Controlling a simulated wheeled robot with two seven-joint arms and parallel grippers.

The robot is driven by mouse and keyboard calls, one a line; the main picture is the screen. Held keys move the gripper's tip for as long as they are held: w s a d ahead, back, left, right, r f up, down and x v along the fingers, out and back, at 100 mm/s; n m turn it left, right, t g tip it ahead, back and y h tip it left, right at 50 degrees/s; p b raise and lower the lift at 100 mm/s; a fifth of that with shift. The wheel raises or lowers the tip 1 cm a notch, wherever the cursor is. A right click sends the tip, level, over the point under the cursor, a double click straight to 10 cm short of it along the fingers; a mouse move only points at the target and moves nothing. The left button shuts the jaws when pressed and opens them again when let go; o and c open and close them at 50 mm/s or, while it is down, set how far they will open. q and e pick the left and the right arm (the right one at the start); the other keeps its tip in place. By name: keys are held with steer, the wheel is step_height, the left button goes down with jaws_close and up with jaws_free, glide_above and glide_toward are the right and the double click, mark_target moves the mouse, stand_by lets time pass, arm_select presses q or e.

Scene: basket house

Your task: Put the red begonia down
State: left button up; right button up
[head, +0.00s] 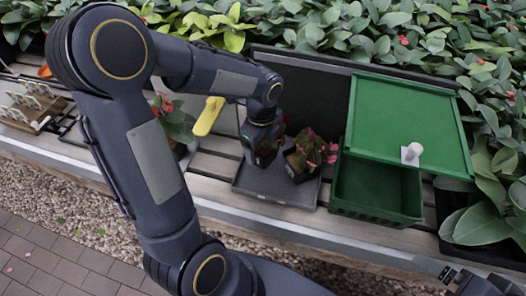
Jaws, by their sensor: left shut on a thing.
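My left gripper (262,148) reaches down over the left part of a grey tray (293,196). It is shut on a small dark pot (267,159), which I take to be the red begonia's. The gripper hides most of this plant, and a little foliage shows beside the fingers. I cannot tell whether the pot touches the tray. Just to the right, a second potted plant (312,148) with pinkish-red leaves stands on the tray in a dark square pot. Part of my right gripper (449,275) shows at the bottom right; its jaw state is unclear.
A yellow-handled thing (208,116) and a red-flowered plant (172,118) are left. Dense foliage borders the slatted bench (215,165).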

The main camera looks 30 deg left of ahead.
mark_target(263, 152)
arm_select(q)
steer(key=shift+w+f, duration=0.25)
steer(key=shift+f, duration=1.55)
steer(key=shift+b, duration=0.3)
steer(key=shift+f, duration=0.2)
steer(key=o, duration=1.1)
steer(key=shift+r, duration=0.15)
